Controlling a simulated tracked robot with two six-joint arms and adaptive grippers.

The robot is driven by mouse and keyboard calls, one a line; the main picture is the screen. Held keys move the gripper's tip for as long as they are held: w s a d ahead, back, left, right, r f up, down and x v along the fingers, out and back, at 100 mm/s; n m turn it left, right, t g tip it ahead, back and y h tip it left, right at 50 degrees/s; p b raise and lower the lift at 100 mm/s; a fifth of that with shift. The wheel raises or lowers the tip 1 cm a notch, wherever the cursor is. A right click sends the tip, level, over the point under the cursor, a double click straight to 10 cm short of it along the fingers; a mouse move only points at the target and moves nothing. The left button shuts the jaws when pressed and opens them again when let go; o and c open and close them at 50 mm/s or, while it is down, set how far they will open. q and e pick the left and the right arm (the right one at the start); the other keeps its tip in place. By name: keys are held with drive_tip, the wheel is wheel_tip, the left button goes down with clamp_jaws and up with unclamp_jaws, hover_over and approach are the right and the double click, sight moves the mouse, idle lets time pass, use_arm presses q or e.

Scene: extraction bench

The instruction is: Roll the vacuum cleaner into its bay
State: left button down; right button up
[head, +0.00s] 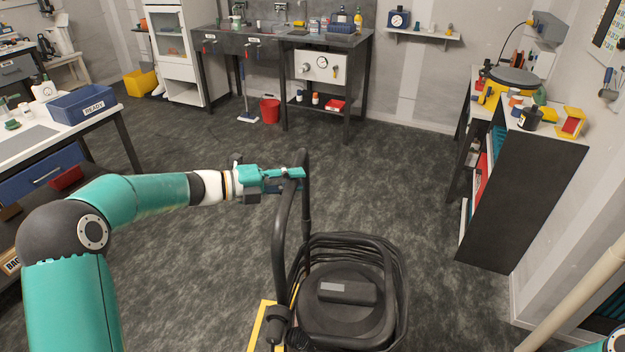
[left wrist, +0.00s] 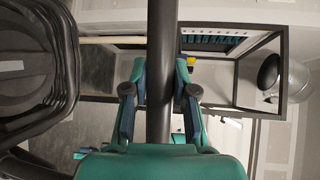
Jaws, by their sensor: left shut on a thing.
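The vacuum cleaner (head: 338,305) is black and round, with a coiled hose or cord around its body, and stands on the floor at the bottom middle of the head view. Its tall black push handle (head: 280,235) rises at its left side. My left gripper (head: 296,177) is shut on the upper part of this handle. In the left wrist view, the fingers (left wrist: 160,98) sit on both sides of the dark handle tube (left wrist: 160,50), and the vacuum's body (left wrist: 30,60) shows at the left. A yellow floor line (head: 261,325) runs beside the vacuum. My right gripper is out of view.
A dark shelf unit (head: 520,190) stands at the right. A white-topped bench with a blue READY bin (head: 85,103) is at the left. A dark workbench (head: 347,41) and a red bucket (head: 270,110) are at the back. The grey floor between is clear.

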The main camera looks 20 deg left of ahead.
use_arm(q)
drive_tip(key=s+a, duration=0.1)
drive_tip(key=a, duration=0.5)
drive_tip(key=shift+a+f, duration=0.15)
drive_tip(key=shift+f, duration=0.2)
drive_tip(key=shift+s, duration=0.1)
drive_tip(key=c, duration=0.9)
unclamp_jaws()
drive_tip(key=shift+r, duration=0.1)
drive_tip(key=shift+r, duration=0.1)
drive_tip(key=v, duration=1.2)
